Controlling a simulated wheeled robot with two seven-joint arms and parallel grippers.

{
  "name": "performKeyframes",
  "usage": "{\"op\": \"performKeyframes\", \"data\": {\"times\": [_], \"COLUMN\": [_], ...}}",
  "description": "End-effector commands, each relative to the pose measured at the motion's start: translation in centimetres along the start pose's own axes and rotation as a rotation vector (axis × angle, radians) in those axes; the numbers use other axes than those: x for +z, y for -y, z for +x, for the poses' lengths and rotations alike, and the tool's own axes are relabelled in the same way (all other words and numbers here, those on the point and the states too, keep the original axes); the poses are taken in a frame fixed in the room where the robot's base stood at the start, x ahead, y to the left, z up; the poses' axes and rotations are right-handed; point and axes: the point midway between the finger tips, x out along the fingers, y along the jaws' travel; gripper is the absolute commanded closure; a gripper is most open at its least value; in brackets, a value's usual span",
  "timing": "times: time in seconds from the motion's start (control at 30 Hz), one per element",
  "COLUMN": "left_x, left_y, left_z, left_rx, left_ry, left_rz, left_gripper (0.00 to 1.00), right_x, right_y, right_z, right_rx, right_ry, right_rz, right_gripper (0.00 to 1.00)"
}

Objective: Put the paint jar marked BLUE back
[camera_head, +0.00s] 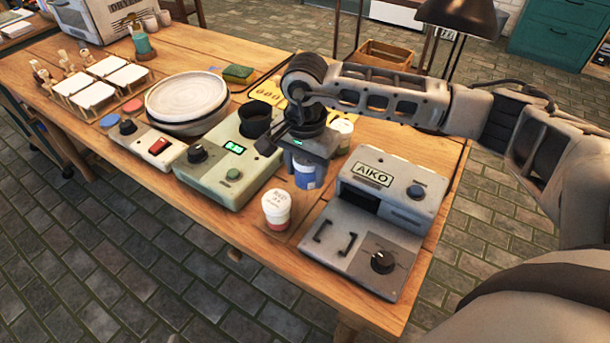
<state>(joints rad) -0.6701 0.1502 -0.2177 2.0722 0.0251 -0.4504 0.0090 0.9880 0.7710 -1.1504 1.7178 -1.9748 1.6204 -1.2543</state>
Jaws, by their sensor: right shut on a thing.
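A small jar with a blue band and a pale upper part (308,176) is directly below my right gripper (304,158), near the middle of the table. My right gripper points down from the arm coming in from the right and is shut on this blue jar. The gripper hides the jar's top, and I cannot read its marking. I cannot tell whether its base touches the table. A white jar with a red lower part (277,211) stands in front to the left. A white and green jar (342,133) stands behind to the right. My left gripper is out of view.
The grey AIKO machine (385,215) is close on the right. A pale green device (228,165) with a dark cup (256,118) is close on the left. A yellow board (268,91) lies behind. Plates (187,97) are farther left. Bare wood (270,255) shows in front.

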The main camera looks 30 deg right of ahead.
Motion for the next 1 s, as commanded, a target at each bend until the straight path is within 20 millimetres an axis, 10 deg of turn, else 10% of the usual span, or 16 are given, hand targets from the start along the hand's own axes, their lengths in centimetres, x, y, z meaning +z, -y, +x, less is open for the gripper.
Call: {"op": "performKeyframes", "data": {"times": [0.9, 0.93, 1.0], "left_x": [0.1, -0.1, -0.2], "left_y": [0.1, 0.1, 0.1], "left_z": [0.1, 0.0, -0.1], "left_rx": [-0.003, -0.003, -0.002], "left_ry": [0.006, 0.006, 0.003], "left_rz": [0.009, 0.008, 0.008], "left_gripper": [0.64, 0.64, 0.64], "right_x": [-1.6, -1.6, -1.6], "right_y": [1.1, 1.1, 1.1], "right_z": [5.9, 5.7, 5.7], "right_rx": [-0.001, -0.001, 0.000], "right_ry": [0.000, 0.000, 0.000], "right_rz": [-0.001, 0.000, 0.000], "right_gripper": [0.81, 0.44, 0.30]}}
